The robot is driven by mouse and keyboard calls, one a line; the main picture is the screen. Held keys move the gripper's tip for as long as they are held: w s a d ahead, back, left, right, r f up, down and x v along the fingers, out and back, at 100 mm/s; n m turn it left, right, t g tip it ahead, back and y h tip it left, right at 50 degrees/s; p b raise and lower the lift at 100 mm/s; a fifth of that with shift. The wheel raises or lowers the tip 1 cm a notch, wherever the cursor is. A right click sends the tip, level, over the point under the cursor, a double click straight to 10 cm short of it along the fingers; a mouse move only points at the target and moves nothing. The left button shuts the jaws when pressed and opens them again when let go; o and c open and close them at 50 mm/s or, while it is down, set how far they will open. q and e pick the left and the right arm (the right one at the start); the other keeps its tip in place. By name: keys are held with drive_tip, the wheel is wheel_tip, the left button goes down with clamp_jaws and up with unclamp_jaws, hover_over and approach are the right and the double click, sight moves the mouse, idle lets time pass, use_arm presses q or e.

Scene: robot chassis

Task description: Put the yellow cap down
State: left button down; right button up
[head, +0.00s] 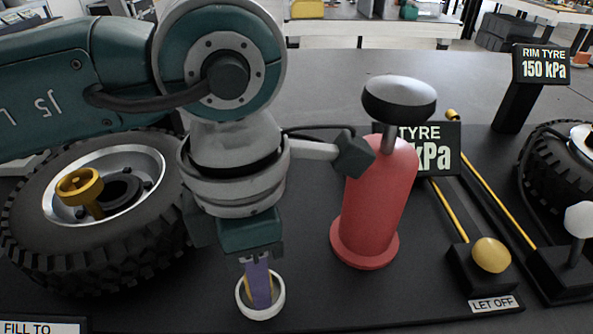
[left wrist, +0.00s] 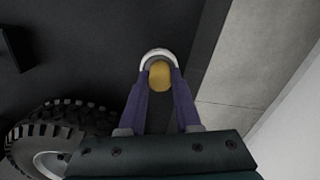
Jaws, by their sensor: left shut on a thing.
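My left gripper (head: 259,290) points down with its purple fingers shut on the yellow cap (left wrist: 160,76). In the head view the fingers hide most of the cap. The fingertips and cap are at a small white round dish (head: 241,305) on the dark board, inside its rim as seen from the head. The dish's rim also shows just beyond the cap in the left wrist view (left wrist: 156,53). I cannot tell whether the cap touches the dish's bottom. My right gripper is not in view.
A tyre (head: 110,245) with a yellow valve handle (head: 80,188) lies left of my gripper. A red pump cylinder (head: 375,205) with a black-and-silver knob stands to the right. Further right are a yellow-knobbed lever (head: 490,254), a "LET OFF" label and a "RIM TYRE 150 kPa" sign (head: 541,65).

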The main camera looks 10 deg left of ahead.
use_arm(q)
drive_tip(key=shift+f+b, duration=0.35)
drive_tip(key=c, duration=0.6)
unclamp_jaws()
drive_tip(key=shift+r+p, duration=0.55)
drive_tip(key=shift+r, duration=0.05)
wheel_tip(320, 180, up, 12)
drive_tip(key=p, duration=0.1)
drive_tip(key=shift+f, duration=0.15)
